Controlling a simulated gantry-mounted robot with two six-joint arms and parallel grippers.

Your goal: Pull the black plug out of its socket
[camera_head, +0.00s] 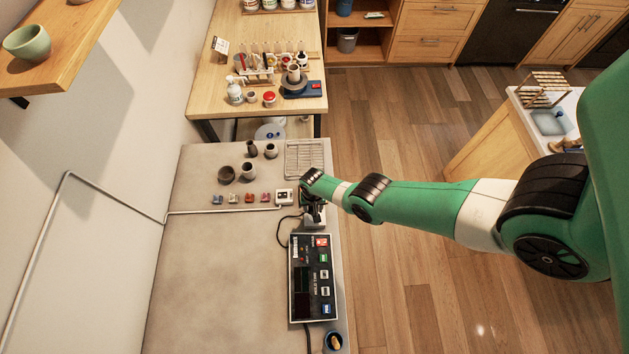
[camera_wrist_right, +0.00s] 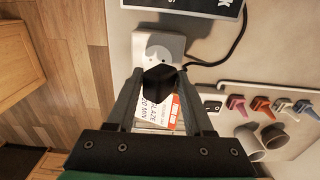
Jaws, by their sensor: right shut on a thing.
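The black plug (camera_wrist_right: 158,84) is between the two fingers of my right gripper (camera_wrist_right: 160,76), which is shut on it. The right gripper (camera_head: 314,211) shows in the head view at the right edge of the grey table. The white socket (camera_wrist_right: 157,46) lies just beyond the plug in the wrist view, and much of its round face is uncovered. The socket also shows in the head view (camera_head: 316,222), partly under the gripper. I cannot tell whether the plug's pins are in the socket. A black cord (camera_wrist_right: 232,50) curves away from the plug. My left gripper is not in view.
A black control box (camera_head: 313,280) with buttons lies close to the socket. A small white switch box (camera_head: 284,197), several coloured pieces and dark pots (camera_head: 227,174) stand to the left. The table's left front is clear.

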